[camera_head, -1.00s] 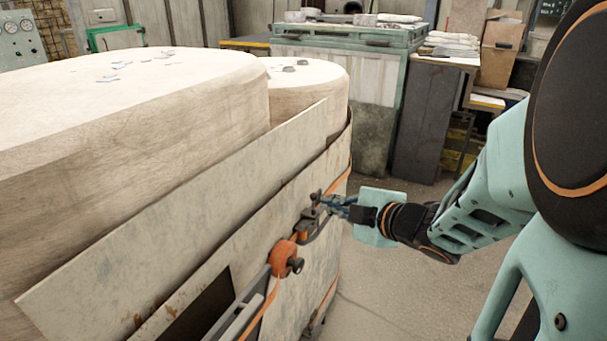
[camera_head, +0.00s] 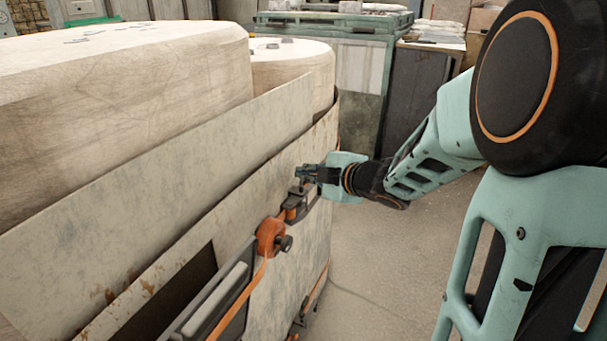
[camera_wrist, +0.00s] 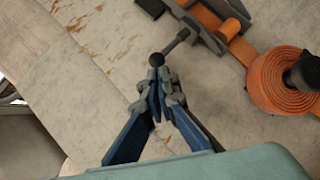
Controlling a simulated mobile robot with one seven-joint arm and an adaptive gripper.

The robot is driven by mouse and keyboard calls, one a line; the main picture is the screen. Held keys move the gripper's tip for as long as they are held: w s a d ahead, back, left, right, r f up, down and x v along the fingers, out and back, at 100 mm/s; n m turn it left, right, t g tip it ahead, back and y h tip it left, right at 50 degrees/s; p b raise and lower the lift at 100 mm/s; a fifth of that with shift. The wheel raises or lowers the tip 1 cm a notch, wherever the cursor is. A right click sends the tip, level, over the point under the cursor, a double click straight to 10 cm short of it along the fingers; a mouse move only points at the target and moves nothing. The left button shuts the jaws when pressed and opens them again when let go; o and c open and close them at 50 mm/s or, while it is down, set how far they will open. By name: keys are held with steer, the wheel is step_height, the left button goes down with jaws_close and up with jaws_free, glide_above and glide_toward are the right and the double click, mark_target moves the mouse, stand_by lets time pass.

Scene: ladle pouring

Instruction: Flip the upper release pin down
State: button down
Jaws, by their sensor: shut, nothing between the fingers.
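The upper release pin is a short grey rod with a black ball knob (camera_wrist: 156,60) in the wrist view. It sticks out from a grey bracket (camera_wrist: 212,28) with an orange strap. My gripper (camera_wrist: 160,78) is shut with nothing between its blue-grey fingers. Its tips are right at the knob in the wrist view; whether they touch it I cannot tell. In the head view, my gripper (camera_head: 307,174) is just above the bracket (camera_head: 296,206), close to the panel, and hides most of the pin.
An orange strap roll (camera_head: 271,237) with a dark knob sits below left of the bracket. A second fitting (camera_head: 303,318) is low on the panel (camera_head: 250,200). Large pale round-edged blocks (camera_head: 110,75) stand behind the panel. The floor (camera_head: 390,260) to the right is open.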

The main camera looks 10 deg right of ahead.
steer(key=shift+f, duration=0.1)
step_height(320, 180, down, 2)
steer(key=shift+b, duration=0.7)
